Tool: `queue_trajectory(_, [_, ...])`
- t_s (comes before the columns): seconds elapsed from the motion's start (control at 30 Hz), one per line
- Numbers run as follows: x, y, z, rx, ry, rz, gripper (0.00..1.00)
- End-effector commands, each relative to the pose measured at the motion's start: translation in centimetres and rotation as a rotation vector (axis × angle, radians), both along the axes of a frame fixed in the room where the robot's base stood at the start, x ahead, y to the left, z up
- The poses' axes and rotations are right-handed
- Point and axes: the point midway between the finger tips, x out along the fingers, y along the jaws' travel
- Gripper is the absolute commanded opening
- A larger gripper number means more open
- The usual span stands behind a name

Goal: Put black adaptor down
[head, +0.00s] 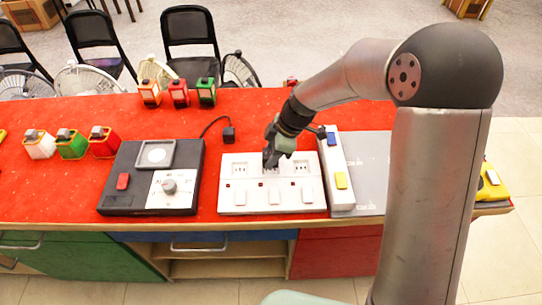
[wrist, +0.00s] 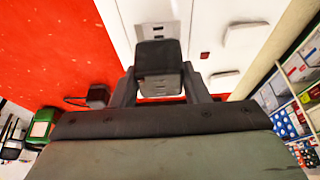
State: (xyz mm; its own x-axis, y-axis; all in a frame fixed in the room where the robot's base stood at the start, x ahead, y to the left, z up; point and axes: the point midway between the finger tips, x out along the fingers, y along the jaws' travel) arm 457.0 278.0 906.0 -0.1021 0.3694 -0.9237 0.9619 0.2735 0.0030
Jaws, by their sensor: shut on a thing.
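My gripper (head: 271,156) is over the white socket panel (head: 235,196) on the red table. In the wrist view its two dark fingers (wrist: 160,84) are shut on a black adaptor (wrist: 158,56). The held adaptor is at the panel, in front of a grey socket plate in the wrist view. I cannot tell whether it touches the panel. In the head view the fingers mostly hide it. A second black adaptor (head: 229,134) with a cable lies on the table behind the panel, and it also shows in the wrist view (wrist: 97,96).
A black box (head: 130,163) with a red switch and a knob stands left of the panel. A white strip (head: 338,180) with blue and yellow switches stands close on the right. Several coloured blocks, including a green one (head: 72,143), are at the left and back. Red table is free behind the panel.

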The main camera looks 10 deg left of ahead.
Motion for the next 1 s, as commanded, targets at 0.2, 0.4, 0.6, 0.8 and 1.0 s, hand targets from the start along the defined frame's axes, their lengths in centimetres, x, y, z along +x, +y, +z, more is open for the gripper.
queue_trajectory(0.2, [-0.1,0.0,-2.0,-0.001,0.001,0.000,0.18])
queue_trajectory(0.4, [-0.1,0.0,-2.1,0.000,0.001,0.000,0.18])
queue_trajectory(0.6, [-0.1,0.1,-2.2,0.000,0.001,0.000,0.63])
queue_trajectory(0.8, [-0.1,0.1,-2.2,-0.001,0.002,0.001,0.63])
queue_trajectory(1.0, [0.1,-0.2,-1.2,0.000,-0.001,0.000,0.63])
